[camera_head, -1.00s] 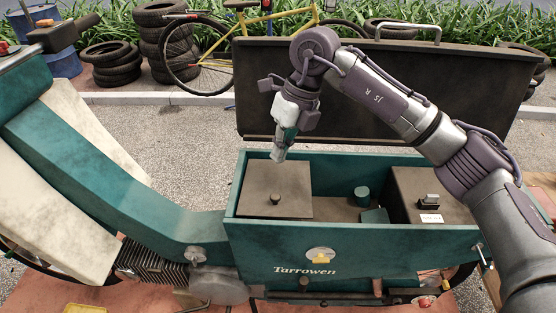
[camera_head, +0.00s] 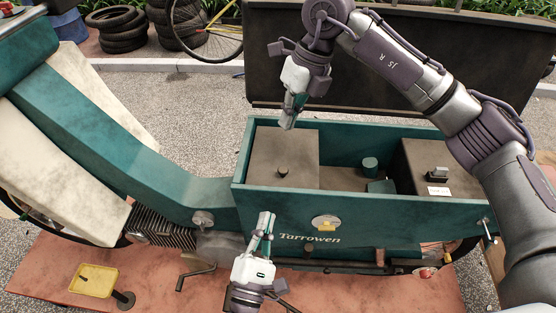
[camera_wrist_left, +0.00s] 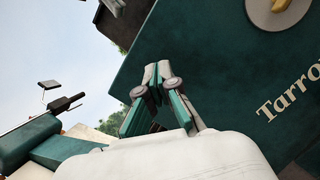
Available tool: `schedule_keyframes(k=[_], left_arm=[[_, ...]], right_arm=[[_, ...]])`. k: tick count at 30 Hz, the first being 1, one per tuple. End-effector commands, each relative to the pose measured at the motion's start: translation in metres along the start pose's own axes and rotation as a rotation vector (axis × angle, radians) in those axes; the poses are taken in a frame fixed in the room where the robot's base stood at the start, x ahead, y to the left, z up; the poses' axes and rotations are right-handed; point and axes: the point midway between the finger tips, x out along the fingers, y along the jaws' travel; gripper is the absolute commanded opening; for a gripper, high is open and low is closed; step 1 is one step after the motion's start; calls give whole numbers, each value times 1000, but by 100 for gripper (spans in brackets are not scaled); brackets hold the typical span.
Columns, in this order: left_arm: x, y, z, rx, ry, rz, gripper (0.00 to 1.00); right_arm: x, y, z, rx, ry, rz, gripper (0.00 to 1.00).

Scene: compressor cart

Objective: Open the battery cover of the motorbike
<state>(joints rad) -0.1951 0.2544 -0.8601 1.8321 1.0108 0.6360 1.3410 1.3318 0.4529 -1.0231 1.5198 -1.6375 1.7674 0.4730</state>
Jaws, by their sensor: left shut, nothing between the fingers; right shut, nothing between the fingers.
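The green motorbike (camera_head: 275,215) has an open box marked "Tarrowen". Inside it, a dark flat cover with a round knob (camera_head: 283,172) lies at the left. Another dark cover (camera_head: 425,158) at the right carries a black latch (camera_head: 437,174) and a small white label too small to read. I cannot tell which is the battery cover. My right gripper (camera_head: 288,124) is shut and empty above the knobbed cover, apart from the knob. My left gripper (camera_head: 267,215) is shut and empty in front of the box's front wall; its fingers also show in the left wrist view (camera_wrist_left: 156,75).
A large dark lid (camera_head: 400,70) stands raised behind the box. A round fitting with a yellow tab (camera_head: 326,224) is on the front wall. A yellow tray (camera_head: 93,280) stands at the lower left. Tires (camera_head: 115,30) and a bicycle are behind.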

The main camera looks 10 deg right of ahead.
Motion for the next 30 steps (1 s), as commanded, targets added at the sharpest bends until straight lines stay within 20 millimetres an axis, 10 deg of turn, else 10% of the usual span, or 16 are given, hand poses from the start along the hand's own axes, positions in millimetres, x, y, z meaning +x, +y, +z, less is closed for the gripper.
schedule_keyframes(k=[9,30], left_arm=[[14,34,65,-677,60,126,0],[108,43,57,-702,63,128,0]], right_arm=[[0,0,0,0,0,0,0],[0,0,0,0,0,0,0]])
